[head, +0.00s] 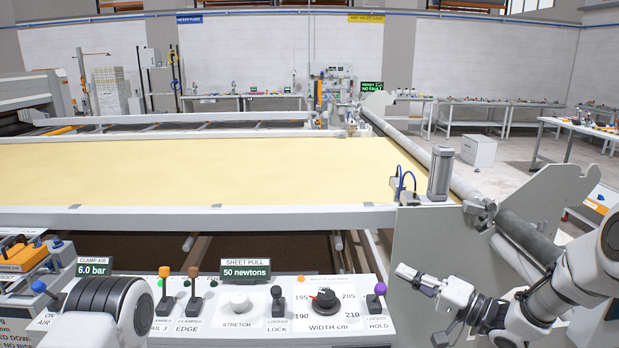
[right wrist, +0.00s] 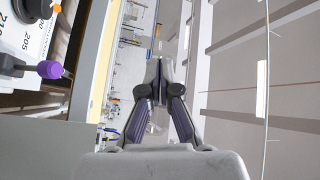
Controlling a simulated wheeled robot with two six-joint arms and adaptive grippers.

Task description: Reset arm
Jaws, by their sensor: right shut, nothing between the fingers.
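My right gripper (head: 402,271) is in the head view, just right of the control panel (head: 215,331) and above its right end. Its fingers are shut and empty, as the right wrist view (right wrist: 158,88) also shows. The purple-knobbed HOLD lever (head: 380,289) stands just left of the gripper, apart from it. It also shows at the left of the right wrist view (right wrist: 48,69). A part of my left arm (head: 105,308) shows at the lower left; its gripper is out of view.
The panel bears several levers, a white STRETCH knob (head: 239,302) and a black WIDTH dial (head: 324,299). Behind it lies a yellow sheet (head: 200,170) on the gantry frame. A grey end plate (head: 425,240) and roller (head: 525,235) stand close to my right arm.

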